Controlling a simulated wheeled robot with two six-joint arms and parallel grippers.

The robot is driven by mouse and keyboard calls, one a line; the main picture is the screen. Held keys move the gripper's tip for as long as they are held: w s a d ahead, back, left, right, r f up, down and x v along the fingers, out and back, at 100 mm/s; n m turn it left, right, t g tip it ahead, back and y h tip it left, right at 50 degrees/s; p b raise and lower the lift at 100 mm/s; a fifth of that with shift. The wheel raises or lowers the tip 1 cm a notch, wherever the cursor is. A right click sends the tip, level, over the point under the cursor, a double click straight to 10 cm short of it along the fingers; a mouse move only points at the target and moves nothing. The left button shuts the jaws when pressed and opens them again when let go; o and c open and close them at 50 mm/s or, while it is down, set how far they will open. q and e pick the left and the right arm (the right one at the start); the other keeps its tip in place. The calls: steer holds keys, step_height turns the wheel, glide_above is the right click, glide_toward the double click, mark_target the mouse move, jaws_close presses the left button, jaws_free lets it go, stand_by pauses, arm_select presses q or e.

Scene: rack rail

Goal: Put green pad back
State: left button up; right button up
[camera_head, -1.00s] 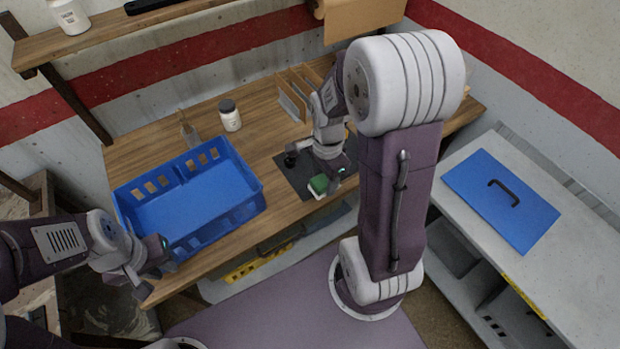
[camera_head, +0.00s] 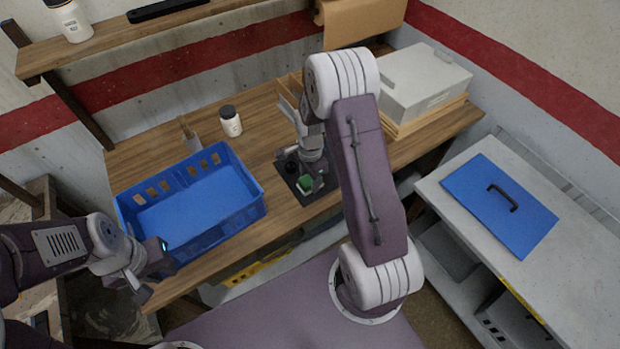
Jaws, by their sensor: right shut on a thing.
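The green pad (camera_head: 305,183) is a small green block with a pale underside, over the dark mat (camera_head: 290,186) on the wooden table. My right gripper (camera_head: 311,182) points down and is shut on the green pad. I cannot tell whether the pad touches the mat. A small black round object (camera_head: 291,167) stands just left of the gripper. My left gripper (camera_head: 150,280) is beside the front left of the blue crate and holds nothing that I can see; its fingers look apart.
The empty blue crate (camera_head: 243,211) stands on the table's left. A white jar (camera_head: 231,122) stands behind it. A grey box (camera_head: 425,80) sits at the table's right end. A blue panel with a handle (camera_head: 480,200) lies on the grey cabinet (camera_head: 450,205).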

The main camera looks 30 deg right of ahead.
mark_target(310, 179)
steer(key=shift+s, duration=0.1)
steer(key=shift+f, duration=0.15)
steer(key=o, duration=1.3)
step_height(310, 179, up, 12)
steer(key=r, duration=0.1)
steer(key=s+a+f+n+t, duration=0.1)
steer(key=s+a+f+n, duration=0.1)
steer(key=s+a+n, duration=0.5)
steer(key=s+n, duration=0.5)
steer(key=n, duration=0.4)
steer(key=shift+s+a+n, duration=0.2)
steer(key=shift+s+n, duration=0.1)
steer(key=shift+n, duration=0.1)
